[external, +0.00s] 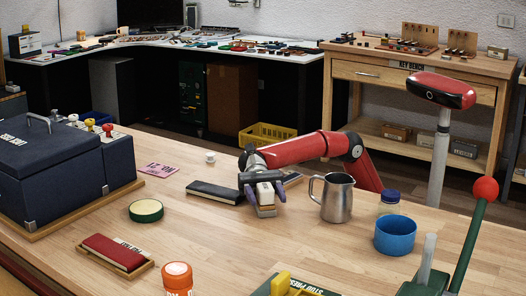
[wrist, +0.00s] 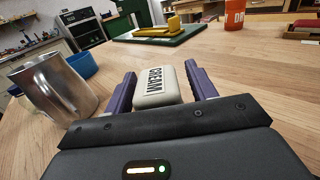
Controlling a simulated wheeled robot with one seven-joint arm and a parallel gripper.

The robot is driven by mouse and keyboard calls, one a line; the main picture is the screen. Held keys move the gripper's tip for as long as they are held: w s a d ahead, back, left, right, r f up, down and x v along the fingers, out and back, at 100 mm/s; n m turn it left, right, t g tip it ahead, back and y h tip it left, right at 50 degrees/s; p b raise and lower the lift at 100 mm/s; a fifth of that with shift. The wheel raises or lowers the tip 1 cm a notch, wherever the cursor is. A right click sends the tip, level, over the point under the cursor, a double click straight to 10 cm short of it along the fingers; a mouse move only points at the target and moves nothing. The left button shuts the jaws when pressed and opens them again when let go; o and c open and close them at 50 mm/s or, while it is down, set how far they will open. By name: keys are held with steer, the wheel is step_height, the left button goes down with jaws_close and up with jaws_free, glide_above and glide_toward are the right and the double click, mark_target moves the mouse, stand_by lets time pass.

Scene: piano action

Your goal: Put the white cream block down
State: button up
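The white cream block (wrist: 163,86), an off-white block with black "CREAM" lettering, sits between the two purple fingers of my gripper (wrist: 162,84) in the wrist view. In the external view the block (external: 266,196) shows between the fingers of my gripper (external: 267,189), low over the middle of the wooden table. I cannot tell whether its underside touches the tabletop.
A metal pitcher (external: 337,198) stands close to the right of my gripper, with a blue bowl (external: 395,236) beyond it. A dark long block (external: 214,192) lies just left. A green round tin (external: 146,211) and red block (external: 113,252) are farther left.

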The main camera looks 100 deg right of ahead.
steer(key=shift+r, duration=0.1)
steer(key=shift+d+r, duration=0.1)
steer(key=shift+d, duration=0.05)
steer(key=d+p, duration=0.1)
steer(key=d, duration=1)
steer(key=shift+d, duration=0.35)
